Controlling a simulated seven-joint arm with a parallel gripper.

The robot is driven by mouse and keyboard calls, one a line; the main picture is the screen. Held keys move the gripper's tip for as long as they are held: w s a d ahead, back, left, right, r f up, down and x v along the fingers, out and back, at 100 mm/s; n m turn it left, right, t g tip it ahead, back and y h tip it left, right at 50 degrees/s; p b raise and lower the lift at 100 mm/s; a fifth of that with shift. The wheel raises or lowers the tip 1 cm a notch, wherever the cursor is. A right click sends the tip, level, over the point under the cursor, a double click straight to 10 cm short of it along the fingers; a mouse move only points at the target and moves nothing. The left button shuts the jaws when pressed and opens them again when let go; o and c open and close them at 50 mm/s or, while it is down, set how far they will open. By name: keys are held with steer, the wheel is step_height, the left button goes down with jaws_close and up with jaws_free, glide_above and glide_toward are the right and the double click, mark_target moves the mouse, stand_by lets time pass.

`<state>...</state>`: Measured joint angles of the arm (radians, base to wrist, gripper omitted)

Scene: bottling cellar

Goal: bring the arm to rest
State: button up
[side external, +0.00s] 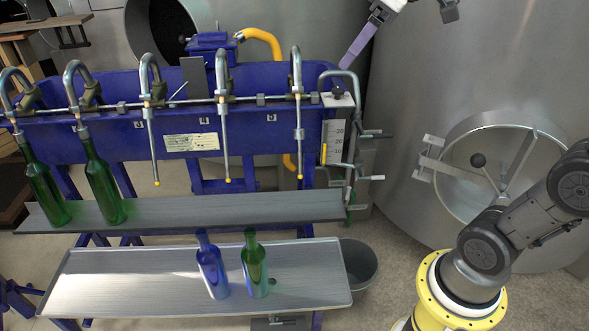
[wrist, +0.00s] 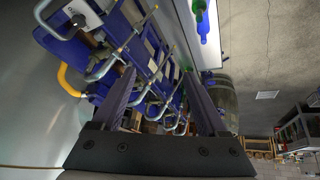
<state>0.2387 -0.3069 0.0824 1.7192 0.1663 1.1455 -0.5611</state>
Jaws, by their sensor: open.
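My gripper (side external: 398,38) is high at the top of the side external view, right of the blue filling machine (side external: 100,140) and above its level. Its purple fingers stand wide apart in the wrist view (wrist: 160,76), with nothing held between them. The top of the gripper is cut off in the side view. Two green bottles, one at the far left (side external: 42,190) and one beside it (side external: 104,190), stand tilted on the grey shelf, their necks at the spouts. A blue bottle (side external: 211,270) and a green bottle (side external: 255,270) stand on the lower tray.
Several curved spouts line the machine; three (side external: 226,140) have no bottle beneath. The lower tray (side external: 110,290) is bare on its left. A grey bucket (side external: 358,264) stands right of it. A large steel tank (side external: 420,90) with a round hatch (side external: 500,165) is at right.

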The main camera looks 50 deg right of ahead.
steer(key=s+a+f+m, duration=0.3)
steer(key=s+a+f, duration=0.1)
steer(key=s+f, duration=1.1)
steer(key=shift+s+a, duration=0.2)
steer(key=shift+s, duration=0.25)
